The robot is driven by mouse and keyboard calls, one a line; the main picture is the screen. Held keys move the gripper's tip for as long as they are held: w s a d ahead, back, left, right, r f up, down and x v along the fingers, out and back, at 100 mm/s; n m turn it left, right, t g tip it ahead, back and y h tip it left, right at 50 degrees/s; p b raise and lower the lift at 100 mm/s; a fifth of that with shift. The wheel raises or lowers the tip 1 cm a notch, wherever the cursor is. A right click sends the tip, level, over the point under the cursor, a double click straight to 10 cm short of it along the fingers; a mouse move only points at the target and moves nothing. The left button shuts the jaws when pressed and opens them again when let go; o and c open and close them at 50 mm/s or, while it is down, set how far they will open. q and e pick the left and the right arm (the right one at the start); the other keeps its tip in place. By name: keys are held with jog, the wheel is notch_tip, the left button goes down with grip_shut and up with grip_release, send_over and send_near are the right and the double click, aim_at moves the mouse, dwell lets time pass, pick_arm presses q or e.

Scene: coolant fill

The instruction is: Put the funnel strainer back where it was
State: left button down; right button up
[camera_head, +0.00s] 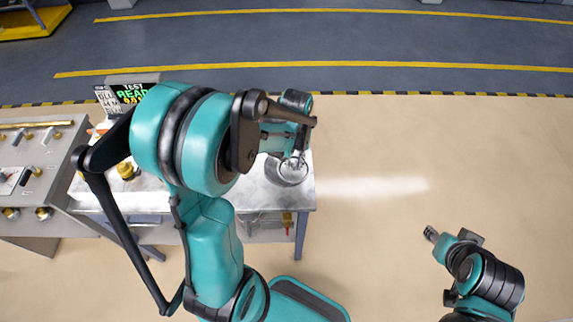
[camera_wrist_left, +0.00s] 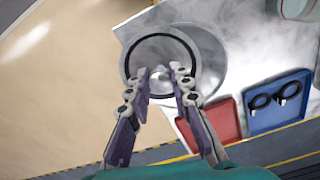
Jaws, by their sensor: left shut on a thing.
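The funnel strainer (camera_wrist_left: 152,50) is a grey metal cone with a dark rim in the left wrist view. My left gripper (camera_wrist_left: 161,78) is shut on it, its fingers at the near side of the rim. In the head view the left gripper (camera_head: 294,160) is over the right end of the metal bench, with a grey round metal shape (camera_head: 287,175) beneath it. A shiny round metal piece (camera_wrist_left: 211,58) shows partly behind the funnel; whether the two touch is unclear. My right gripper (camera_head: 431,234) is away over the floor at right, too small to read.
The bench (camera_head: 262,197) has a red tray (camera_wrist_left: 222,122) and a blue tray (camera_wrist_left: 285,117) holding a black ringed item (camera_wrist_left: 274,97). A lit test display (camera_head: 133,93) stands at the back. A grey panel with knobs (camera_head: 30,175) is at left.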

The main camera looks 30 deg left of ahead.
pick_arm(q)
jog(key=w+a+f, duration=0.2)
jog(key=a, duration=0.1)
jog(key=shift+f, duration=0.15)
jog(key=shift+w+a+f, duration=0.1)
jog(key=shift+a+f, duration=0.15)
jog(key=shift+a, duration=0.2)
notch_tip(320, 180, down, 4)
jog(key=shift+f+b, duration=0.1)
jog(key=shift+b, duration=0.55)
jog(key=c, duration=1.4)
grip_release()
jog(key=shift+o, duration=0.2)
